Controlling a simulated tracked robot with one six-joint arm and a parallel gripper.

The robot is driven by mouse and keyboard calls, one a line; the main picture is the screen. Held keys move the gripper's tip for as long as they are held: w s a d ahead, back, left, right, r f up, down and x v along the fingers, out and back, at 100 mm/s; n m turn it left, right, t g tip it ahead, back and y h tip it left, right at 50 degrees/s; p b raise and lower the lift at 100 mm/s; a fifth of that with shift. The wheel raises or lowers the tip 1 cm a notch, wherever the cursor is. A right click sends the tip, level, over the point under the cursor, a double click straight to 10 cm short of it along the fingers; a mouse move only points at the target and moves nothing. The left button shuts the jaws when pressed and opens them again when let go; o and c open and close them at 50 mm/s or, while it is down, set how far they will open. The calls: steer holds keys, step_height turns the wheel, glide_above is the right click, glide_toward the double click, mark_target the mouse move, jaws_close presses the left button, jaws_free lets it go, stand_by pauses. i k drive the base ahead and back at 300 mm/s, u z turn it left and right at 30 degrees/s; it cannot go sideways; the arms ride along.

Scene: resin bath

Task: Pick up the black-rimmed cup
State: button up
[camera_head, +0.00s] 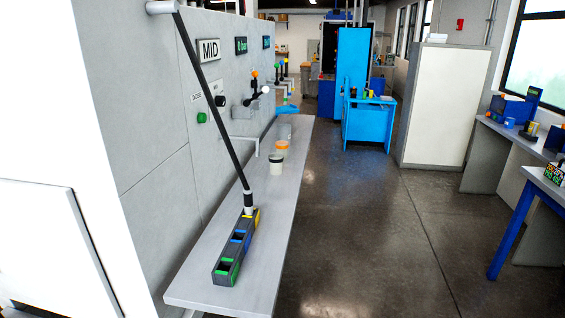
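The black-rimmed cup (276,167) is a small pale cup with a dark band at its top. It stands upright on the long grey bench (200,268), near the middle of its length. A greyish container (284,132) stands farther back. The black-rimmed cup shows almost fully from this side; its contents are too small to tell. My gripper does not show in this view, so its state and its distance to the cup cannot be seen.
A dark block with green, blue and yellow slots (228,257) lies on the bench's near part. A long black rod (212,98) slants from the wall down to its far end. Wall levers (253,97) overhang the bench. Open floor (370,230) lies to the right.

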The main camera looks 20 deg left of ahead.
mark_target(275, 160)
steer(key=i, duration=2.9)
steer(key=u, duration=2.25)
